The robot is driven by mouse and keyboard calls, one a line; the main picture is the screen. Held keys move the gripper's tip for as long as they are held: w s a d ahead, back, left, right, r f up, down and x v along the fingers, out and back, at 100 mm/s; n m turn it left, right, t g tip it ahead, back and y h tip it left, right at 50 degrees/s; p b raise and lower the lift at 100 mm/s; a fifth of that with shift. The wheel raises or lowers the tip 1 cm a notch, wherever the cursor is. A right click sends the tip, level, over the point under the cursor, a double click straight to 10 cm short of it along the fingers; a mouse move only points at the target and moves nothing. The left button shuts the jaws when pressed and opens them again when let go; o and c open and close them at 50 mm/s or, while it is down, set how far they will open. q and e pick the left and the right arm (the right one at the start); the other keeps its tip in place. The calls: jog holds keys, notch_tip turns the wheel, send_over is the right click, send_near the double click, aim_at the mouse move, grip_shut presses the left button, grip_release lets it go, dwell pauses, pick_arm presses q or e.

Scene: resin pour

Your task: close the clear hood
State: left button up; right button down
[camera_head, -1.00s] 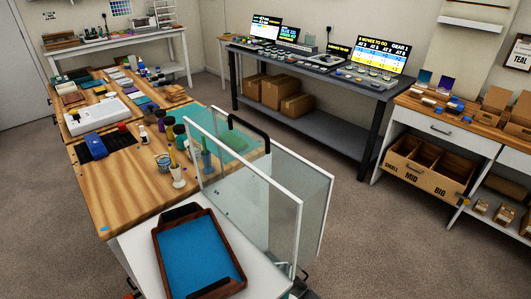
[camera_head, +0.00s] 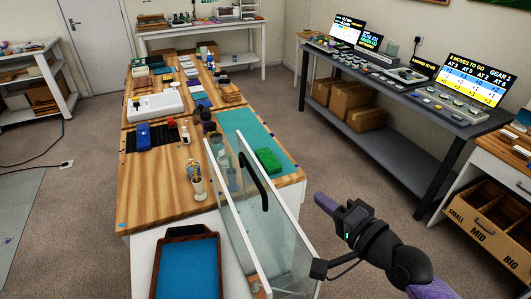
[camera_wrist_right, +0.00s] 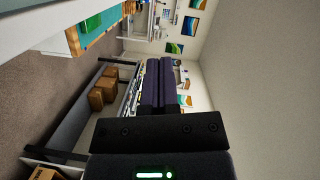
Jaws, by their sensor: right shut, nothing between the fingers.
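The clear hood (camera_head: 283,222) has see-through panels with white edges. It stands up at the right front side of the wooden bench (camera_head: 157,195), with a black bar handle (camera_head: 254,180) across its top. My right gripper (camera_head: 322,204) is to the right of the hood, in front of the bench's right side, apart from the handle. Its purple fingers are shut and empty; they also show in the right wrist view (camera_wrist_right: 158,83). My left gripper is not in view.
A teal mat (camera_head: 236,125) with a green block (camera_head: 268,161) lies behind the hood. A cup of sticks (camera_head: 198,187) and bottles stand left of it. A blue-lined tray (camera_head: 187,265) is in front. Open floor separates the bench from the grey table (camera_head: 410,105).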

notch_tip(320, 180, up, 2)
jog(key=w+a, duration=0.1)
jog(key=w, duration=0.1)
jog(key=p, duration=0.1)
send_over(268, 191)
jog(key=shift+w+d+f+y, duration=0.1)
jog(key=shift+d+f+y, duration=0.2)
jog(key=shift+f, duration=0.2)
jog(key=shift+a+f, duration=0.1)
jog(key=shift+a, duration=0.15)
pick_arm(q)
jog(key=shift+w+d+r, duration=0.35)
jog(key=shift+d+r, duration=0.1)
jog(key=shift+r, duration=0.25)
pick_arm(e)
jog(key=shift+a+f, duration=0.1)
jog(key=shift+f, duration=0.05)
